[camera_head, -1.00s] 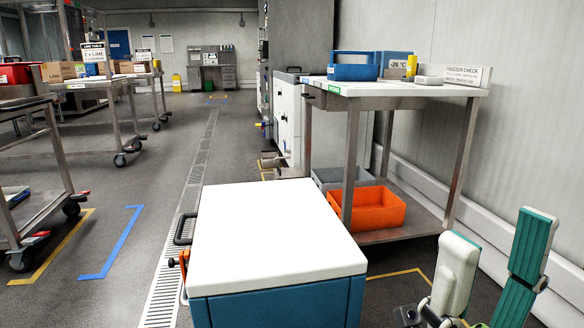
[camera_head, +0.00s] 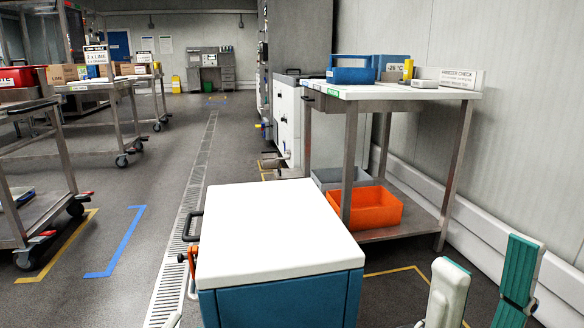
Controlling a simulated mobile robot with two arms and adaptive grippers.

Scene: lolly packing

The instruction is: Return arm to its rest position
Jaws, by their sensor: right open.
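My right gripper (camera_head: 484,262) stands at the bottom right corner, fingers pointing up. One finger is white with a teal edge, the other shows a teal pad with a dark band. A wide gap lies between them and nothing is held. The gripper's base and most of the right arm are below the picture edge. My left gripper cannot be made out. A small pale sliver shows at the bottom edge left of the cooler, and I cannot tell what it is.
A blue cooler with a white lid (camera_head: 275,228) stands close in front. A steel table (camera_head: 400,93) behind it holds blue boxes on top; an orange bin (camera_head: 372,208) is on its lower shelf. Carts stand at the left. Floor between the carts and cooler is clear.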

